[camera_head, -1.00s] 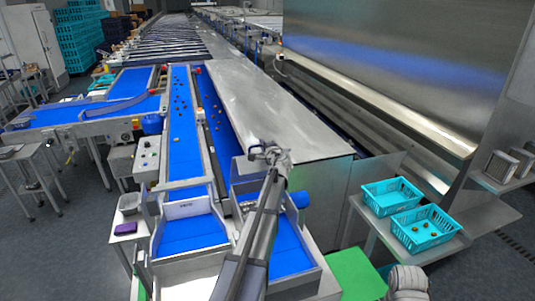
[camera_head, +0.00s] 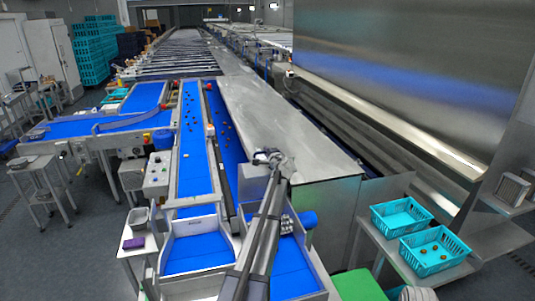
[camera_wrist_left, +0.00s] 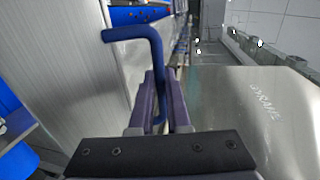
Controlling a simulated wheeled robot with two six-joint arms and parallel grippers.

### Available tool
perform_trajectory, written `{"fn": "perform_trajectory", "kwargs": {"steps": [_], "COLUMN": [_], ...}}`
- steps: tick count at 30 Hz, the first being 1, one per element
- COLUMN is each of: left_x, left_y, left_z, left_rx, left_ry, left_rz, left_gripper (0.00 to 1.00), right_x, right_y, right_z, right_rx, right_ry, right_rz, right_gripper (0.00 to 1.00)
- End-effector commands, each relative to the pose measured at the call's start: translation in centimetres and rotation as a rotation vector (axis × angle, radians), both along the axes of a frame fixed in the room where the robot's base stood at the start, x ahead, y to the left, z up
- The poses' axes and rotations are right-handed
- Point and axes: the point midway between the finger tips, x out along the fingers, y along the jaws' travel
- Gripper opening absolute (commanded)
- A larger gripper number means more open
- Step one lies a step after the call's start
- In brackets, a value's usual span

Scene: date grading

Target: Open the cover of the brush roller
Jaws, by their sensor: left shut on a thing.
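The long stainless steel cover (camera_head: 285,125) lies beside the blue belts in the head view. In the left wrist view, a brushed metal panel with faint lettering (camera_wrist_left: 262,110) fills the right side; I cannot tell whether it is the same cover. My left gripper (camera_head: 268,157) is at the cover's near left end. In the left wrist view, its fingers (camera_wrist_left: 158,105) are shut on a bent blue handle (camera_wrist_left: 135,34). The handle's lower part is between the fingers, and its upper arm sticks out to the left. The brush roller cannot be made out. My right gripper is not in view.
Blue belts (camera_head: 195,140) run left of the cover. Two turquoise baskets (camera_head: 400,215) stand on a metal shelf at the right. A control box with buttons (camera_head: 157,176) is at the left. A tall steel wall (camera_head: 410,80) rises at the right.

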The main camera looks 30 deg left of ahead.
Motion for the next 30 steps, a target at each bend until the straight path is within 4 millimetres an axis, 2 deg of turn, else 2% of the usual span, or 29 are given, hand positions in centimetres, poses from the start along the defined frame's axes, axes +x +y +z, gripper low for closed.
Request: {"fn": "perform_trajectory", "kwargs": {"steps": [1, 2, 9, 20, 26, 30], "left_x": [0.0, 0.0, 0.0, -0.3, -1.7, -3.2], "left_y": [0.0, 0.0, 0.0, -0.3, -1.9, -3.6], "left_z": [0.0, 0.0, 0.0, 0.1, 0.6, 1.1], "left_rx": [0.001, 0.001, 0.000, 0.000, 0.000, 0.000], "left_ry": [-0.001, -0.001, 0.000, 0.000, 0.000, 0.001], "left_rz": [-0.001, -0.001, 0.000, 0.000, -0.001, -0.001], "left_gripper": [0.00, 0.17, 0.44, 0.45, 0.45, 0.45], "right_x": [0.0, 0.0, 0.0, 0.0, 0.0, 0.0], "right_y": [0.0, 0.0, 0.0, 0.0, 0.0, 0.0], "right_z": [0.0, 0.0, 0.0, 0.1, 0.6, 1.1], "right_rx": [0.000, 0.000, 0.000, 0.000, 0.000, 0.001], "right_ry": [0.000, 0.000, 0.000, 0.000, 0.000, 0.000], "right_rz": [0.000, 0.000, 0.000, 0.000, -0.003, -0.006], "right_gripper": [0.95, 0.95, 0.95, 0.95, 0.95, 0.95]}}
